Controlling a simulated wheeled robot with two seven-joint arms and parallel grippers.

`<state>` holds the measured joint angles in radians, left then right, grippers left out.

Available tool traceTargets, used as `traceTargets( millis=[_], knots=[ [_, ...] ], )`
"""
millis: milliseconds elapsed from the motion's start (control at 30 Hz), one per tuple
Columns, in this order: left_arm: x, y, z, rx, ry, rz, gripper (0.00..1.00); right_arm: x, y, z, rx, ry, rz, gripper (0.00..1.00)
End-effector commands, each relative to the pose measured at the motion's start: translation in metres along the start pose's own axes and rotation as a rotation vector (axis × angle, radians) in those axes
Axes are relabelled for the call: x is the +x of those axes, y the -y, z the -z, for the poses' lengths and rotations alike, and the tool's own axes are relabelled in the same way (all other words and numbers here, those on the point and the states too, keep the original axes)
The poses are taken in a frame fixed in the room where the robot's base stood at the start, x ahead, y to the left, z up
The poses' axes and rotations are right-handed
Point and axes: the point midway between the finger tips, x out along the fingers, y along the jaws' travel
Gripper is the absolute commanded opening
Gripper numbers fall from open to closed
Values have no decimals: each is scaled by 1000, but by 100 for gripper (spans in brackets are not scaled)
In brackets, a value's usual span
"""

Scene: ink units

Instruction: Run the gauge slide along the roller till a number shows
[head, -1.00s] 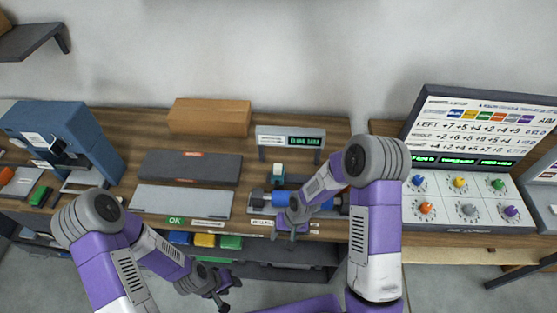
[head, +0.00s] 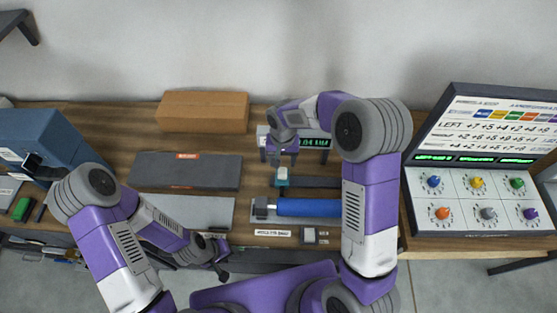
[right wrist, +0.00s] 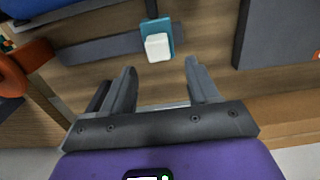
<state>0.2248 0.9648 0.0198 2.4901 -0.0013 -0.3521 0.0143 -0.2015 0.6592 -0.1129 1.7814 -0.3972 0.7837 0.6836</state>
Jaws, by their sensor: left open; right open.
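The gauge slide (head: 282,176) is a small teal block with a white top on a dark rail behind the blue roller (head: 308,207). In the right wrist view the slide (right wrist: 158,44) lies just beyond the fingertips, between their lines. My right gripper (head: 284,150) is open and empty, above and just behind the slide, not around it. A display (head: 315,142) with green characters stands behind; the gripper partly covers it and its reading is unclear. My left gripper (head: 222,262) hangs in front of the table's edge, apart from everything; it is open and empty.
A blue machine (head: 45,140) stands far left. A panel with coloured knobs (head: 480,199) stands right. A small switch box (head: 309,235) sits in front of the roller.

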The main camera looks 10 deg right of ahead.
Motion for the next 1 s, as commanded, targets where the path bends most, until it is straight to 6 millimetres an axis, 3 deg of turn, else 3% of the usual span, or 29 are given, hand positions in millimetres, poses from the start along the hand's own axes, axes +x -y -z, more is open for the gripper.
traceTargets(
  millis=[500, 867, 1000],
  knots=[
    [0, 0, 0, 0, 0, 0, 43, 67, -1, 0, 3, 2, -4, 60],
    [0, 0, 0, 0, 0, 0, 43, 73, -1, 0, 2, -1, -2, 60],
    [0, 0, 0, 0, 0, 0, 43, 73, 0, 0, 2, 0, -2, 38]
  ],
)
